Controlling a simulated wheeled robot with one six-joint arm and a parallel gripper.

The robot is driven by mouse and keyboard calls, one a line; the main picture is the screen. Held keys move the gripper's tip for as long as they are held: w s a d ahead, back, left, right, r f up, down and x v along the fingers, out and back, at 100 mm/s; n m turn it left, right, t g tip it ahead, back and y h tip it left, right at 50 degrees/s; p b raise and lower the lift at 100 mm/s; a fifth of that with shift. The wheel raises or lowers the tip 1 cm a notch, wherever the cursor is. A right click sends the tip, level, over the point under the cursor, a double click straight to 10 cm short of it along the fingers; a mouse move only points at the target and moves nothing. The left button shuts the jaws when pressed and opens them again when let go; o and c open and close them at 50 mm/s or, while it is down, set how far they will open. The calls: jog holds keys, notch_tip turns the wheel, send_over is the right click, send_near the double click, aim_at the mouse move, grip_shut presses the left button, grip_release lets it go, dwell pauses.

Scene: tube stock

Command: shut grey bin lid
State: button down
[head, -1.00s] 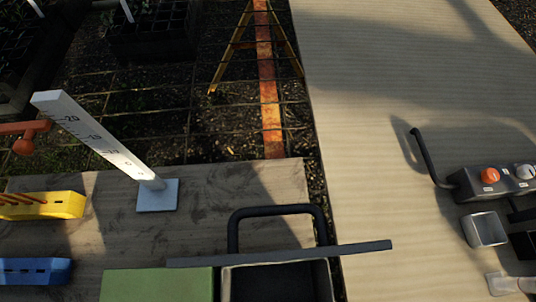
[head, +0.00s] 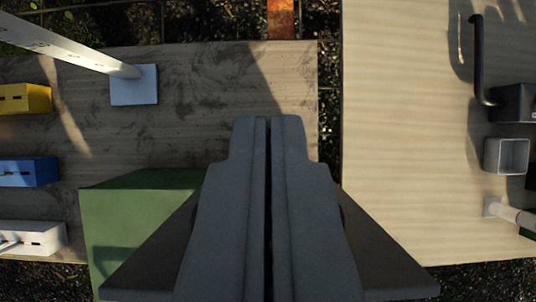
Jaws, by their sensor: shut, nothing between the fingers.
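My gripper (head: 269,118) fills the lower middle of the head view, with its two grey fingers pressed together and empty. The grey bin's body and the black loop handle are hidden.
Yellow (head: 25,98), blue (head: 28,172) and white (head: 32,238) blocks line the left. Wooden bench (head: 200,80) is bare behind; a gap separates the right tabletop (head: 405,120).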

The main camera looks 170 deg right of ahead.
jog(key=shift+s+d+f, duration=0.1)
jog(key=shift+s+f, duration=0.25)
jog(key=shift+f, duration=0.3)
jog(key=shift+s+d+f, duration=0.1)
jog(key=shift+s+f, duration=0.2)
jog(key=shift+f, duration=0.4)
jog(key=shift+s+d+f, duration=0.1)
jog(key=shift+s+f, duration=0.25)
jog(key=shift+f, duration=0.3)
